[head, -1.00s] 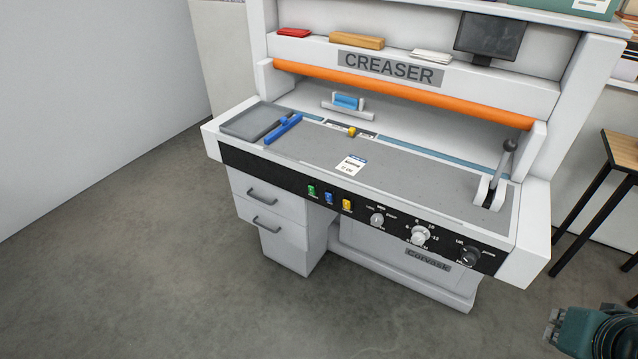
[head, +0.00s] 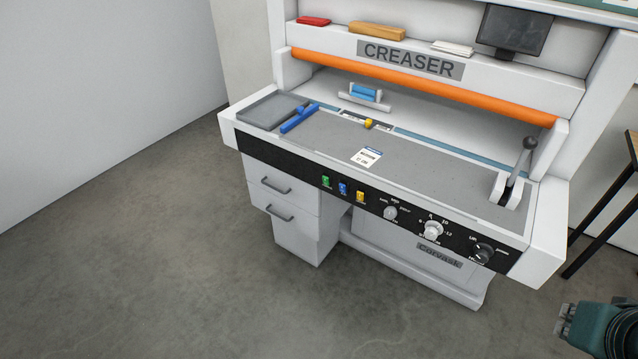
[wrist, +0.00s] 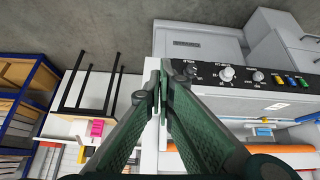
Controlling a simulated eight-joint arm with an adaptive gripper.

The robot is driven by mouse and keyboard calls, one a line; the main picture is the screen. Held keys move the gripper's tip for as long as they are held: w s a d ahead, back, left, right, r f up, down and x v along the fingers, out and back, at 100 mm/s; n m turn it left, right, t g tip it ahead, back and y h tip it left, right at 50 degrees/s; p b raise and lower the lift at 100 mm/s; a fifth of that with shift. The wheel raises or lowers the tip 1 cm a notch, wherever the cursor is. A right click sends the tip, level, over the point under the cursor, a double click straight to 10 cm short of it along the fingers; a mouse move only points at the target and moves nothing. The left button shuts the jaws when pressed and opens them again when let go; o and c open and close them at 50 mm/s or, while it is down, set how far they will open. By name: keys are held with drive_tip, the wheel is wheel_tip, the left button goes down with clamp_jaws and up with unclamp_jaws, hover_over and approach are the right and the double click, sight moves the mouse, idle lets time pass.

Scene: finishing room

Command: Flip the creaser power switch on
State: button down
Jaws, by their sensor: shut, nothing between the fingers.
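The creaser (head: 484,83) is a white machine with an orange bar and a black front panel (head: 285,163). Green (head: 326,181), blue (head: 343,188) and yellow (head: 361,197) rocker switches sit in a row on this panel. Their labels are too small to read, so I cannot tell which is power or how each is set. In the wrist view the green switch (wrist: 309,83), blue switch (wrist: 291,80) and yellow switch (wrist: 277,79) show at the right. My gripper (wrist: 160,88) is shut and empty, well apart from the switches, on the panel's dark-knob side.
Beside the switches are two pale knobs (head: 433,230) and a dark knob (head: 483,253). A lever (head: 519,170) stands at the bed's right end. A wood-topped stool (head: 634,140) is at the right. The floor before the machine is clear.

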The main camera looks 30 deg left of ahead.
drive_tip(key=w+a+r+n+g+p, duration=0.1)
drive_tip(key=w+a+r+n+p, duration=0.3)
drive_tip(key=w+a+n, duration=1.1)
drive_tip(key=w+a, duration=0.1)
drive_tip(key=a, duration=0.5)
drive_tip(key=w+a+n, duration=0.4)
drive_tip(key=w+a, duration=0.1)
drive_tip(key=a, duration=0.4)
drive_tip(key=w+a+f+n+g+p, duration=0.1)
drive_tip(key=a+f+n+p, duration=0.2)
drive_tip(key=a, duration=0.7)
drive_tip(key=w+a+f+n, duration=0.1)
drive_tip(key=a+f+n, duration=0.3)
drive_tip(key=a, duration=0.7)
drive_tip(key=s+a+f+n+p, duration=0.1)
drive_tip(key=s+a+f+n, duration=0.2)
drive_tip(key=a, duration=0.7)
drive_tip(key=s+a+f+n+p, duration=0.1)
drive_tip(key=s+a+f+n, duration=0.2)
drive_tip(key=a+f+n, duration=0.3)
drive_tip(key=a+f, duration=0.1)
drive_tip(key=a, duration=0.3)
drive_tip(key=shift+s+f, duration=0.15)
drive_tip(key=shift+s, duration=0.05)
drive_tip(key=shift+a+f, duration=0.1)
drive_tip(key=shift+f, duration=0.05)
